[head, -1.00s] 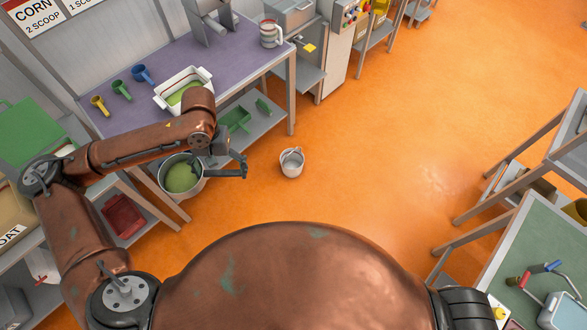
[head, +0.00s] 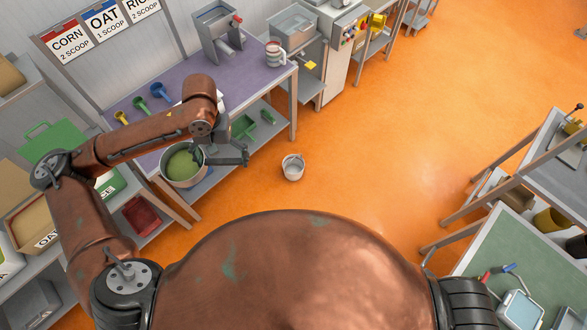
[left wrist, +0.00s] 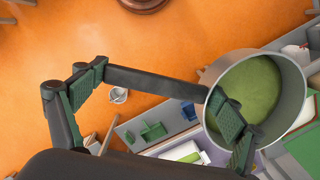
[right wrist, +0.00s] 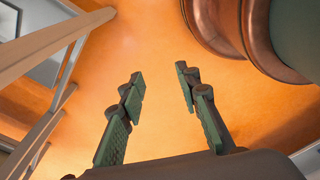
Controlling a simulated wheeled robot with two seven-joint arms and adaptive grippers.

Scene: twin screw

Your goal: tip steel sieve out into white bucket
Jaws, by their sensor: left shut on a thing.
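The steel sieve (head: 186,185) is a round, deep metal vessel with green stuff in it, left of centre in the head view. It fills the right side of the left wrist view (left wrist: 292,100), where the green contents show inside. My left gripper (head: 222,156) is shut on the sieve at its right side; a dark bar spans between its widely spaced fingers. The sieve looks about upright. The white bucket (head: 293,168) stands on the orange floor, right of the sieve and apart from it. It also shows small in the left wrist view (left wrist: 118,95). My right gripper (right wrist: 158,90) is open and empty.
A purple-topped table (head: 240,85) with a lower shelf stands behind the sieve. Coloured scoops and a striped jug (head: 274,54) are on it. A shelf with bins, including a red one (head: 143,214), is at the left. A green-topped table (head: 510,245) is at the right. The floor around the bucket is clear.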

